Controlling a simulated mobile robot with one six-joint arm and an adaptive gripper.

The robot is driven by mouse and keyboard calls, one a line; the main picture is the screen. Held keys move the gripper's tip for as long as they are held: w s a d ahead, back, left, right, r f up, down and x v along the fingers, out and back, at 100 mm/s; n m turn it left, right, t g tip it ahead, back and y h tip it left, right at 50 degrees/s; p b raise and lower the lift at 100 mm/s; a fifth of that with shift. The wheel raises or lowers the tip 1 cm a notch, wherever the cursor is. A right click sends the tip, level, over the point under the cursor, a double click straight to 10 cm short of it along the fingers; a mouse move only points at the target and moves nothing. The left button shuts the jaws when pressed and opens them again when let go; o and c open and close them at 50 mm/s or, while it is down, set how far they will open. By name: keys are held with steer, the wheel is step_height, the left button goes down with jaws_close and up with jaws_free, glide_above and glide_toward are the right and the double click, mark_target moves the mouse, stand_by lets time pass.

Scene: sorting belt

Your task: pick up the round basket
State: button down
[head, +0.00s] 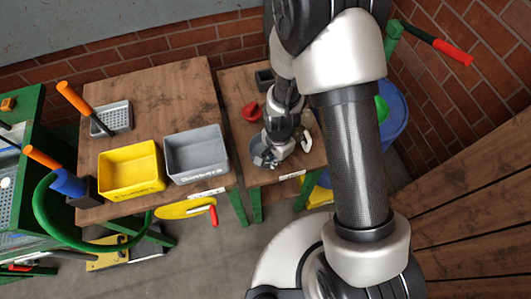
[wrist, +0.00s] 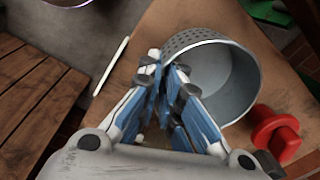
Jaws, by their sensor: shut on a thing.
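The round basket (wrist: 232,70) is grey with a perforated wall, and lies open side toward the wrist camera. My gripper (wrist: 166,68) is shut on its near-left rim, with the blue-and-white fingers either side of the wall. In the head view the basket (head: 256,149) shows only in part, beside my gripper (head: 270,161) over the small wooden table. The fingers hide part of the rim. I cannot tell whether the basket still touches the table.
A red object (wrist: 275,132) lies close to the basket. On the larger wooden table (head: 150,92) stand a yellow bin (head: 131,170), a grey bin (head: 196,154) and a grey perforated tray (head: 112,119). A brick wall (head: 470,90) stands at right.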

steer(key=shift+r, duration=0.15)
step_height(320, 180, up, 20)
steer(key=p, duration=0.6)
steer(key=shift+p, duration=0.4)
stand_by(0.8)
